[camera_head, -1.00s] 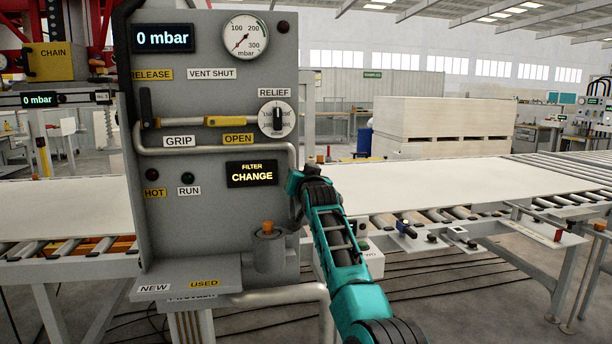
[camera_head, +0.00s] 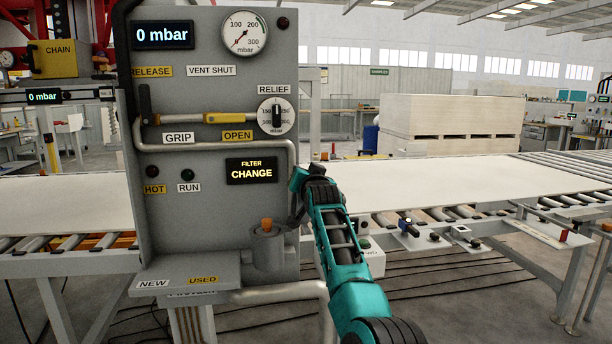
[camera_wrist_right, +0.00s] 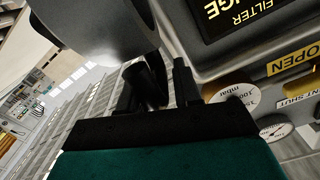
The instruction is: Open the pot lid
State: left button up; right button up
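My right gripper (camera_head: 301,180) is in front of the panel, above and to the right of the lid, apart from the knob. In the right wrist view, my right gripper (camera_wrist_right: 167,82) shows two dark fingers with a gap between them. A large grey rounded body, seemingly the pot (camera_wrist_right: 95,25), fills the top left there. My left gripper is not in view.
The FILTER CHANGE display (camera_head: 251,171) is above the pot. The shelf (camera_head: 185,268) has NEW and USED labels. A roller conveyor with a pale board (camera_head: 450,185) lies behind my arm.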

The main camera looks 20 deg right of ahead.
jog(key=shift+o, duration=0.8)
jog(key=shift+s, duration=0.15)
jog(key=v, duration=1.2)
jog(key=shift+s, duration=0.35)
jog(key=shift+a, duration=0.1)
jog(key=shift+c, duration=0.3)
